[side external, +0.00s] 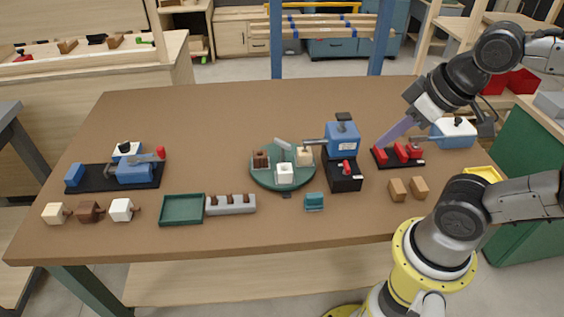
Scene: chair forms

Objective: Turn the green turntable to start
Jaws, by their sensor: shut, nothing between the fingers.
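The green turntable (263,180) is a round disc near the middle of the brown table. It carries a brown block (261,159), a cream block (304,156) and a white block (285,173). A grey lever-like piece (283,145) stands at its back. A small dark tab shows at its front edge. My gripper (382,144) is to the right of the turntable, apart from it, by a red-and-black fixture. It looks shut and empty, with its long pale fingers angled down to the left. Whether its tips touch anything is unclear.
A blue machine (342,138) stands just right of the turntable, its grey bar reaching toward the disc. The red fixture (400,154) is beyond it. A grey block rack (231,204), green tray (181,210) and teal block (314,201) lie in front. The back left is clear.

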